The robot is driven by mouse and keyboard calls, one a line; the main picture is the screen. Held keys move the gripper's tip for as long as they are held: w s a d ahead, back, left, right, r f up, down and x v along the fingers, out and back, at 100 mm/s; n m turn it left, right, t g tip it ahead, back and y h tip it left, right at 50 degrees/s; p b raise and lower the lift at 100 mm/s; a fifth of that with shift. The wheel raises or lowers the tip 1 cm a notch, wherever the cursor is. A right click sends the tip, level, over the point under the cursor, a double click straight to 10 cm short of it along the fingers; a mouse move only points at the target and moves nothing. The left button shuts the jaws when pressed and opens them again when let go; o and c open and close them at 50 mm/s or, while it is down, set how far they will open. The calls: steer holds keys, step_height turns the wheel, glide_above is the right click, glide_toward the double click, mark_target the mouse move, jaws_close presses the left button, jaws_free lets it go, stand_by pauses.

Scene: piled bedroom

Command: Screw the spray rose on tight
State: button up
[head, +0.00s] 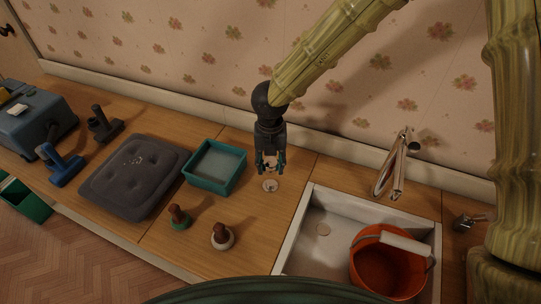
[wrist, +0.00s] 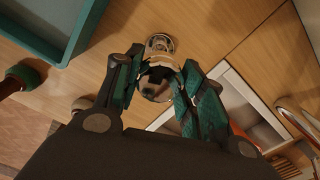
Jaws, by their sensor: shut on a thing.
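My gripper (head: 270,165) points down over the wooden counter, between the teal tray and the sink. In the wrist view its two teal-padded fingers (wrist: 160,90) are closed on a round, shiny metal piece (wrist: 157,84), which looks like the spray rose. A small metal fitting (head: 270,185) stands on the counter just below the fingers. It also shows in the wrist view (wrist: 160,44), just beyond the held piece. I cannot tell whether the two touch or are threaded together. The fingers hide the sides of the held piece.
A teal tray (head: 191,176) is close on the left, with a dark cushion (head: 135,175) beyond. Two knobbed pieces (head: 179,218) (head: 222,236) stand in front. Right is a white sink (head: 309,255) holding an orange bucket (head: 385,268); a silver looped object (head: 392,170) is behind it.

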mark_target(270, 183)
steer(key=shift+w+f, duration=0.1)
steer(key=shift+w, duration=0.15)
steer(key=shift+s+f, duration=0.2)
steer(key=shift+f, duration=0.25)
steer(key=shift+f+b, duration=1.25)
steer(key=shift+f, duration=1)
steer(key=shift+w, duration=0.1)
steer(key=shift+f, duration=1.45)
stand_by(0.8)
steer(key=o, duration=1.1)
